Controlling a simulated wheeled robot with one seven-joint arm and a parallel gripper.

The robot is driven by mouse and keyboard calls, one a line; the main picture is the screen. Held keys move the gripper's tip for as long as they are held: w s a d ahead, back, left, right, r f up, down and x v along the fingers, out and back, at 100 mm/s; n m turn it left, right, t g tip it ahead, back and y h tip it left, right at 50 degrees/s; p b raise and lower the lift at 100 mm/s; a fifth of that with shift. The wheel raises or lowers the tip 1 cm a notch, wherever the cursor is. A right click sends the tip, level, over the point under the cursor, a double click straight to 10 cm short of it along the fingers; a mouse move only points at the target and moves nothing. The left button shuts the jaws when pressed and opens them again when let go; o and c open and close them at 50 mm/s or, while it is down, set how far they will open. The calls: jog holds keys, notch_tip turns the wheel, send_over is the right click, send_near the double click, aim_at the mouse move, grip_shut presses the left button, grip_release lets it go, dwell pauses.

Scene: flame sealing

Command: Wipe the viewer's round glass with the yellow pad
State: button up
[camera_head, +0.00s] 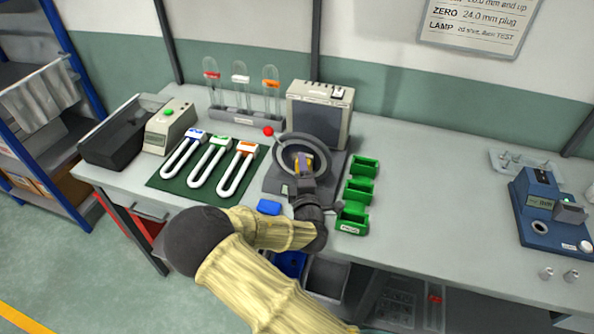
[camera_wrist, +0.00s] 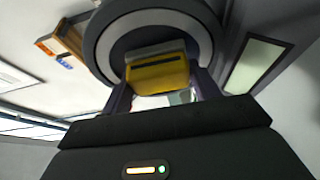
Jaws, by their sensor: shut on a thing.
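The viewer (camera_head: 278,145) is a dark grey device with a round ring standing on the bench, left of the green bins. My gripper (camera_head: 303,168) is in front of that ring. It is shut on the yellow pad (camera_head: 299,162). In the wrist view the yellow pad (camera_wrist: 158,76) sits between the two fingers of my gripper (camera_wrist: 163,88), against or just in front of the viewer's ring (camera_wrist: 104,45). The pad and fingers hide much of the round glass. I cannot tell whether the pad touches the glass.
Three green bins (camera_head: 362,166) stand close on the right. A blue block (camera_head: 269,207) lies in front of the viewer. U-shaped tubes lie on a green mat (camera_head: 172,183) to the left. A beige box (camera_head: 320,117) stands behind.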

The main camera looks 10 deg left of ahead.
jog(key=shift+d, duration=1.15)
jog(key=shift+s, duration=0.1)
jog(key=shift+w+a+r, duration=0.1)
jog(key=shift+w+a, duration=0.1)
jog(key=shift+a, duration=1.7)
jog(key=shift+a, duration=0.2)
jog(key=shift+w+a+b, duration=0.15)
jog(key=shift+a+b, duration=0.25)
jog(key=shift+a, duration=1.3)
